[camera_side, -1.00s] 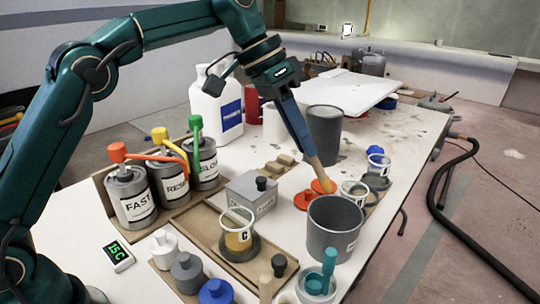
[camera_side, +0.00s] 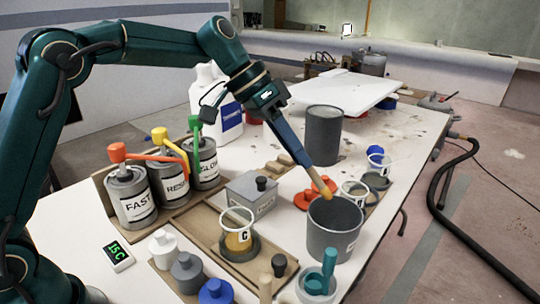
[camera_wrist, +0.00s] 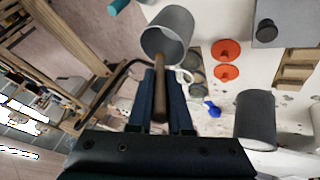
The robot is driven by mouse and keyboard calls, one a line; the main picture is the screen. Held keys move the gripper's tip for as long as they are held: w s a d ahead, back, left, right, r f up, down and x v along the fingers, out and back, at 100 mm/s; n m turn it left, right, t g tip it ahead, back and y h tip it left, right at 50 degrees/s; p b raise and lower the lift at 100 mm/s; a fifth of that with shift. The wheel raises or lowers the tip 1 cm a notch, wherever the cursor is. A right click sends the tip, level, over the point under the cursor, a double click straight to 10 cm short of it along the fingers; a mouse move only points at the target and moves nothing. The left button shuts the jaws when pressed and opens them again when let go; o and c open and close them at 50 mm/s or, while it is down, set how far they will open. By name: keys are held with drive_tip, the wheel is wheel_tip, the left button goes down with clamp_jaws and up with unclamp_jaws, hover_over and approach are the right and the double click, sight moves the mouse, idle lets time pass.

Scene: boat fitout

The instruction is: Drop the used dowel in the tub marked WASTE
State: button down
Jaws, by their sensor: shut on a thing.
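My gripper (camera_side: 304,150) is shut on the used dowel (camera_side: 326,193), a tan wooden stick that points down and to the right. In the wrist view the dowel (camera_wrist: 161,85) runs out from between the blue fingers (camera_wrist: 160,100) toward a grey tub. That grey tub (camera_side: 334,240) stands at the table's front right with a small label whose text is too small to read; it also shows in the wrist view (camera_wrist: 165,22). The dowel's lower tip is at or just above the tub's rim in the side view; I cannot tell whether it is inside.
A taller dark grey cylinder (camera_side: 323,137) stands behind the tub. Red discs (camera_side: 312,196) and clear cups (camera_side: 354,191) stand beside it.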

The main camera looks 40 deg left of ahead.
drive_tip(key=shift+f, duration=0.75)
drive_tip(key=shift+x, duration=2.6)
drive_tip(key=shift+d, duration=0.1)
drive_tip(key=c, duration=0.8)
unclamp_jaws()
drive_tip(key=shift+o, duration=0.2)
drive_tip(key=shift+r, duration=0.15)
drive_tip(key=shift+v, duration=2.45)
